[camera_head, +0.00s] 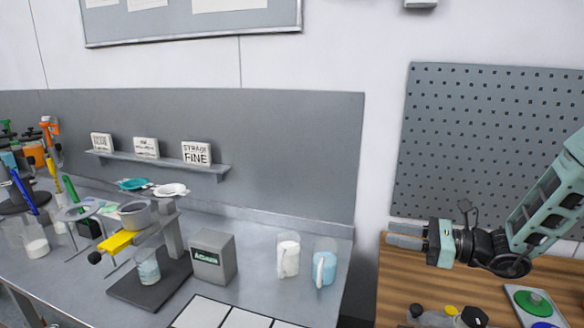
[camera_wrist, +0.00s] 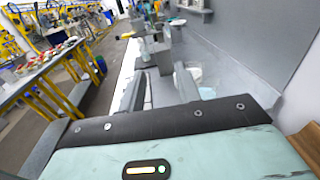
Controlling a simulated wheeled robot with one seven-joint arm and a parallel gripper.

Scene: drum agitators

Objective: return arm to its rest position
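My gripper (camera_head: 393,234) is at the right in the head view, above the wooden table and in front of the lower edge of the pegboard. Its fingers point left, towards the grey bench. My arm comes in from the right edge and bends down to it. In the wrist view the two fingers of my gripper (camera_wrist: 160,83) stand apart with nothing between them, so it is open and empty. It touches nothing that I can see.
The grey bench (camera_head: 262,275) at left holds a white pitcher (camera_head: 288,258), a blue pitcher (camera_head: 325,266) and a grey box (camera_head: 213,258). The pegboard (camera_head: 480,130) stands behind.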

